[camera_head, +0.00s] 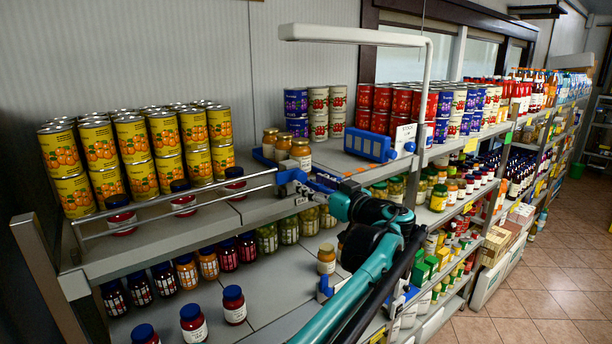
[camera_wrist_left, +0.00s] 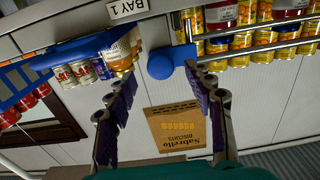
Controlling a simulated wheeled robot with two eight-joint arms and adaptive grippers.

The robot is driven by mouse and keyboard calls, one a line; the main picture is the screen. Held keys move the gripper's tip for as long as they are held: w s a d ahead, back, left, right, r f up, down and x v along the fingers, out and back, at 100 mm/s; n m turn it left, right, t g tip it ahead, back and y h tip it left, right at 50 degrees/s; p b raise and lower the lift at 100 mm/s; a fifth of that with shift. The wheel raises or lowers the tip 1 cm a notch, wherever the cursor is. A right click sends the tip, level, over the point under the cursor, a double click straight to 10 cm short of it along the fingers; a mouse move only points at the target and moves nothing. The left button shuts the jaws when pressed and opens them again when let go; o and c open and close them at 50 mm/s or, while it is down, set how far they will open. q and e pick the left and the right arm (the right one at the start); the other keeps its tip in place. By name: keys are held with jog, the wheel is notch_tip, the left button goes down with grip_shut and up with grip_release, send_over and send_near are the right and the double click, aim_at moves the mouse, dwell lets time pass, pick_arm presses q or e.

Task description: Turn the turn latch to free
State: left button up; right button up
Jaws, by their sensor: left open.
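A blue turn latch with a round knob (camera_wrist_left: 160,66) and a short blue arm shows in the wrist view, at the end of the metal rails. In the head view, blue parts show at the rails' right end (camera_head: 288,177), partly hidden by my gripper, so the latch's exact turn is hard to tell there. My left gripper (camera_head: 300,183) reaches in from the right at shelf height. In the wrist view its fingers (camera_wrist_left: 160,85) are open, one on each side of the knob's line, and nothing is held. I cannot tell whether they touch it. My right gripper is not in view.
The metal rails (camera_head: 180,205) run in front of yellow tins (camera_head: 130,140) and several blue-lidded jars. A white post (camera_head: 427,90) rises behind my arm.

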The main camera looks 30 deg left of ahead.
aim_at(292, 178)
pick_arm(q)
jog(key=shift+x, duration=1.45)
jog(key=c, duration=1.2)
jog(key=shift+o, duration=0.2)
